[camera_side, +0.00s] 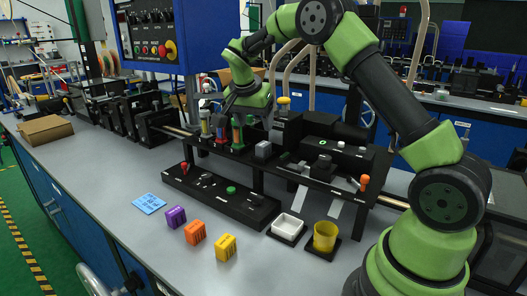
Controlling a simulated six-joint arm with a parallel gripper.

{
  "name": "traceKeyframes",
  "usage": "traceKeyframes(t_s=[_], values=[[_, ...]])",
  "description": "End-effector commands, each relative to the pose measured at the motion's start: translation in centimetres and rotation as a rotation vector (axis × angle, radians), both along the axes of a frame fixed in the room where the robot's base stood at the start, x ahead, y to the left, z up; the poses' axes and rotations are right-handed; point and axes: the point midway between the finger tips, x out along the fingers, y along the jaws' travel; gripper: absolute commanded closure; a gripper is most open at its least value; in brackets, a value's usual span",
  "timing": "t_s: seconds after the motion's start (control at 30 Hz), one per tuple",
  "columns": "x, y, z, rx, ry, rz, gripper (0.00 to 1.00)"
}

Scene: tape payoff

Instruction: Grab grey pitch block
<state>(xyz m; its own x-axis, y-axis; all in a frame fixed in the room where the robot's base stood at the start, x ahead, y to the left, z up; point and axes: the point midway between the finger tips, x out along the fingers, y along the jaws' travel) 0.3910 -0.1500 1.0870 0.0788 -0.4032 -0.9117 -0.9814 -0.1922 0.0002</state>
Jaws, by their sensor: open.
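A small grey block (263,150) sits on the black raised fixture (322,174), near its left-centre part; I take it to be the grey pitch block. My gripper (226,112) is open, above the left end of the fixture, up and to the left of the grey block and apart from it. Its fingers are small and dark, partly hidden by my green wrist. Coloured upright pieces, including a red and green one (237,134), stand on the fixture just below the gripper.
A purple block (175,217), an orange block (195,232) and a yellow block (226,247) lie at the front. A white tray (287,227) and yellow cup (325,236) stand right of them. A blue control box (153,38) hangs behind.

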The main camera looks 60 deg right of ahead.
Motion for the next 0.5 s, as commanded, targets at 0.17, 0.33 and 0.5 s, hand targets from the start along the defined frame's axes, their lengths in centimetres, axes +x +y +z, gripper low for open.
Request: traceKeyframes(t_s=[0.17,0.33,0.5], values=[[0.1,-1.1,-2.6,0.002,0.005,-0.001,0.36],[0.2,-1.7,-3.8,0.003,0.002,0.001,0.36],[0.2,-3.1,-5.8,0.003,0.004,0.0,0.36]])
